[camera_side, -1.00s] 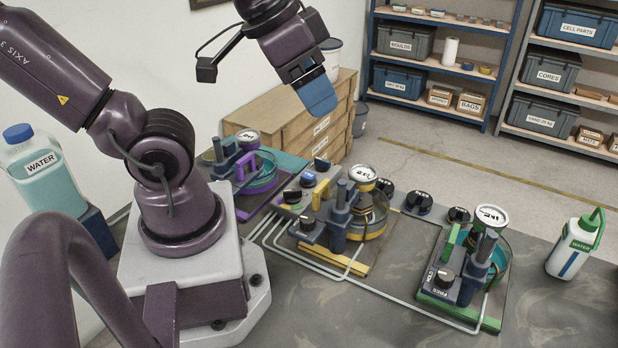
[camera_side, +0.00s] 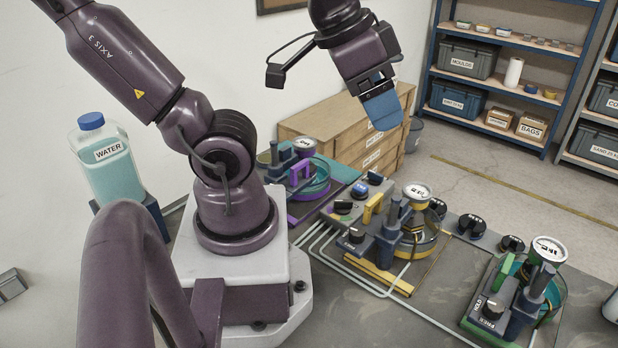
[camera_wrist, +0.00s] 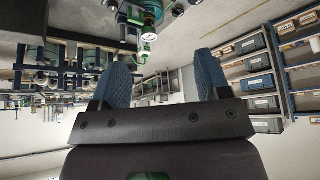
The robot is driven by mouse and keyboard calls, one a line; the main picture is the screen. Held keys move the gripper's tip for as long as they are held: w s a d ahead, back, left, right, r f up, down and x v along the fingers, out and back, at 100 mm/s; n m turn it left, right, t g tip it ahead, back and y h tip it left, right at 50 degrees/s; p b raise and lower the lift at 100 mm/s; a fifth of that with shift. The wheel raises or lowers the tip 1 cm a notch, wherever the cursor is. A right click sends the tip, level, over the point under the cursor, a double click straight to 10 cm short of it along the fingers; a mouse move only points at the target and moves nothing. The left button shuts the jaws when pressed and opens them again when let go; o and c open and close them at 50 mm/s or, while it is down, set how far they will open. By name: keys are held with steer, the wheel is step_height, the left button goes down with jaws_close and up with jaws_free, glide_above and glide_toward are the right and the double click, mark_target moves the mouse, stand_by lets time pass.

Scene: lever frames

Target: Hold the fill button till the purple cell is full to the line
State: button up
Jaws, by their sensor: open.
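The purple cell (camera_side: 318,180) stands at the back left of the bench, a round clear dish with teal liquid, a purple handle and a round gauge above it. The liquid level against its line is too small to read. A grey control box (camera_side: 352,200) beside it carries black and blue knobs or buttons; I cannot tell which is the fill button. My gripper (camera_side: 382,110) is in the air above and right of the purple cell in the side view, touching nothing. In the wrist view its two blue fingers (camera_wrist: 162,78) are apart with nothing between them.
A yellow cell (camera_side: 415,235) and a green cell (camera_side: 545,290) stand along the bench, with black knobs (camera_side: 472,226) between them. A water tank (camera_side: 108,165) stands left of my base. Wooden drawers (camera_side: 345,135) and shelves (camera_side: 500,85) are behind.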

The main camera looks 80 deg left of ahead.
steer(key=shift+a, duration=0.1)
steer(key=c, duration=0.4)
steer(key=shift+a+f, duration=0.2)
steer(key=shift+a, duration=0.05)
steer(key=c, duration=0.3)
steer(key=a+f+n+g, duration=0.1)
steer(key=w+a+f, duration=0.1)
steer(key=a, duration=0.1)
steer(key=a+f+n+g, duration=0.1)
steer(key=shift+w+a+f+n+g+y, duration=0.1)
steer(key=shift+w+a+n+g+y, duration=0.2)
steer(key=shift+w+a+y, duration=0.1)
jaws_close()
steer(key=w+a+f+m+g, duration=0.1)
steer(key=a+f+m, duration=0.4)
steer(key=a, duration=0.4)
steer(key=w+a+f+m+g, duration=0.2)
steer(key=a+f+m, duration=0.4)
steer(key=a, duration=0.2)
steer(key=shift+w+a+f+m+h, duration=0.25)
steer(key=shift+a+m+h, duration=0.05)
steer(key=shift+a+h, duration=0.1)
steer(key=shift+d, duration=0.1)
